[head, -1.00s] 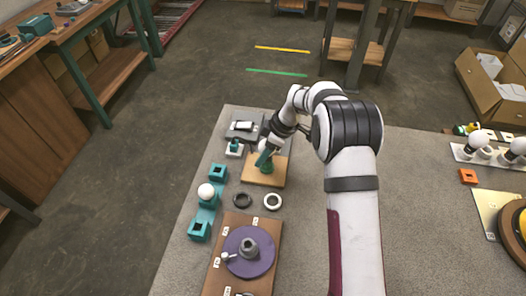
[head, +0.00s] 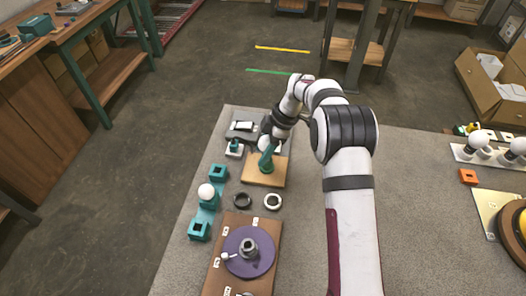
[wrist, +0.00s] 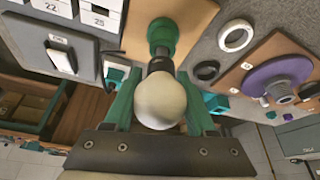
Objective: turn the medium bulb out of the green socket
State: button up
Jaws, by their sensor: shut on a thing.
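The green socket (wrist: 162,36) stands on a wooden board (head: 256,173). It also shows in the head view (head: 267,168) below my gripper (head: 268,154). In the wrist view, the white round bulb (wrist: 160,101) sits between the two teal fingers of my gripper (wrist: 158,90), which is shut on it. The bulb's dark base (wrist: 159,65) points at the socket and appears in line with it. I cannot tell how deep the base sits in the socket. In the head view my gripper and wrist mostly hide the bulb.
A grey device (head: 242,131) lies behind the board at left. Teal holders stand at left, one with a white ball-shaped bulb (head: 206,191). A purple disc (head: 240,262) is nearer.

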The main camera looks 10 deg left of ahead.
aim_at(263, 139)
jog(key=shift+r, duration=0.2)
jog(key=shift+r, duration=1.45)
jog(key=shift+r, duration=2)
